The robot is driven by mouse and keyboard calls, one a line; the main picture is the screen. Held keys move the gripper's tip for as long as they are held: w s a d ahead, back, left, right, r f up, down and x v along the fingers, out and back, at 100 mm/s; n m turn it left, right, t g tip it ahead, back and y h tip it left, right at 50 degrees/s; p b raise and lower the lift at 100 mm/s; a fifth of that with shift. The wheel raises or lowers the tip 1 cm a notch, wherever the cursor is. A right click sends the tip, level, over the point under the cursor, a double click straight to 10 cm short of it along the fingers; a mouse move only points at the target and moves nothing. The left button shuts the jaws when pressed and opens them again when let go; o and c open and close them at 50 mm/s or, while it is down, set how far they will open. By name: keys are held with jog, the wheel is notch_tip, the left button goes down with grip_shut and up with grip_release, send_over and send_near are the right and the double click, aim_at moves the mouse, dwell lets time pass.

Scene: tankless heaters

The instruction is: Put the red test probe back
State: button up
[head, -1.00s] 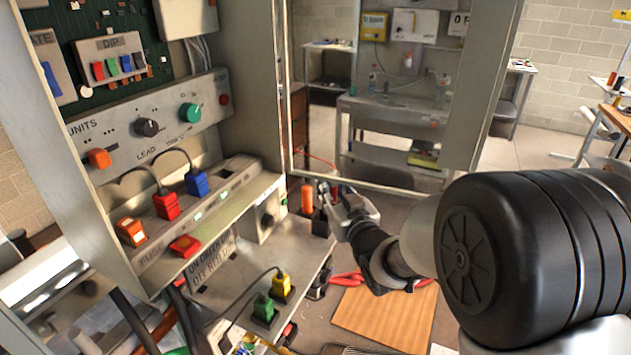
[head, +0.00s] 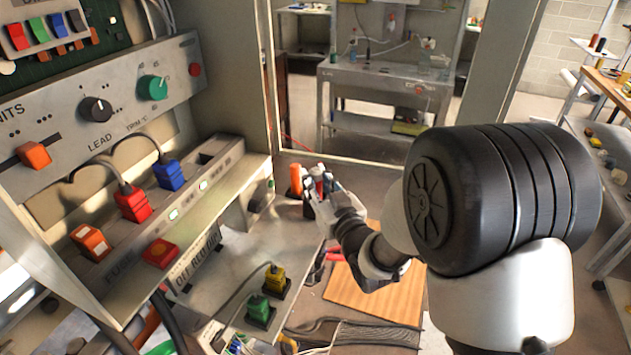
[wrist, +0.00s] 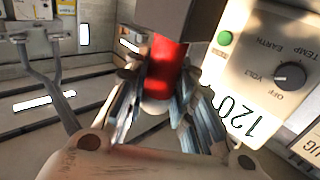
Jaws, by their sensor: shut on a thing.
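My gripper (wrist: 160,105) is shut on the red test probe (wrist: 167,72), a red cylinder between the fingers in the wrist view, with a pale end below. Its other end meets a dark grey square block (wrist: 185,18); I cannot tell whether it is inside the block. In the head view my gripper (head: 324,188) is at the far end of the bench, just right of an orange cylinder (head: 295,180) and by a dark holder (head: 307,208). Small red and blue parts show at the fingers there, and the fingers hide much of the probe.
A meter (wrist: 255,75) with a dial and "120" is close right of my gripper in the wrist view. The control panel (head: 120,110) with red (head: 133,203) and blue (head: 168,173) plugs stands left. A wooden board (head: 375,295) lies below my arm.

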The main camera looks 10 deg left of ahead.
jog(key=shift+f, duration=0.15)
jog(key=o, duration=0.8)
jog(key=shift+o, duration=0.2)
jog(key=shift+s+d, duration=0.2)
jog(key=p+v, duration=0.8)
jog(key=v, duration=0.3)
jog(key=shift+r+p, duration=0.2)
jog(key=shift+p, duration=0.1)
